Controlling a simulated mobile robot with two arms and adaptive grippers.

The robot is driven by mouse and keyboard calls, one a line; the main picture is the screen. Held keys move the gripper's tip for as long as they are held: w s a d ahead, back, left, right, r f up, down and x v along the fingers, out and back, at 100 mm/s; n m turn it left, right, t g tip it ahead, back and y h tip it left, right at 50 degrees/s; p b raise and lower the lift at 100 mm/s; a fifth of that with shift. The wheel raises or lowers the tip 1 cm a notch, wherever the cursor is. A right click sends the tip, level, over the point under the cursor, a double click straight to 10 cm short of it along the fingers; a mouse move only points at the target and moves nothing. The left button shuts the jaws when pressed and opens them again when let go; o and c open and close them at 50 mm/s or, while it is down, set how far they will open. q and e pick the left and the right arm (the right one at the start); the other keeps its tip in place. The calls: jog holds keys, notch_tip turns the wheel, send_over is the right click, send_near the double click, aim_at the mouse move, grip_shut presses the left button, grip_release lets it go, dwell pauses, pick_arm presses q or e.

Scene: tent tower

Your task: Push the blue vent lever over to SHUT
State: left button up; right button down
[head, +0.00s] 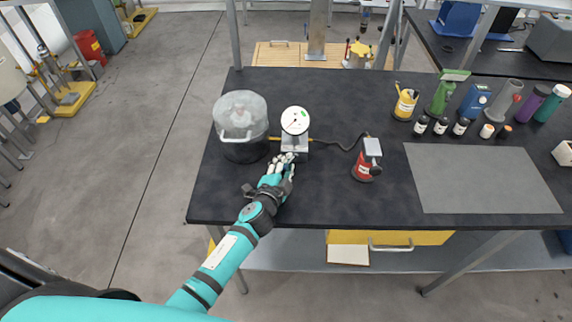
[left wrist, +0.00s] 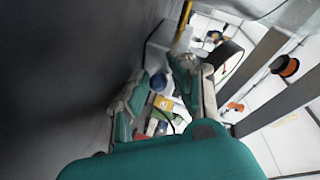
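My left gripper (head: 286,160) is low over the bench at the front of this block. In the left wrist view the fingers (left wrist: 170,85) are apart. A small round blue part (left wrist: 157,82), which looks like the vent lever's knob, shows between them. I cannot tell whether they touch it. The rest of the lever, its position and any SHUT mark cannot be made out. My right gripper is not in view.
The red canister (head: 365,171) is joined to the block by a dark hose. The bench top in front of the canister is clear.

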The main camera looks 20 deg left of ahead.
pick_arm(q)
jog(key=v, duration=1.2)
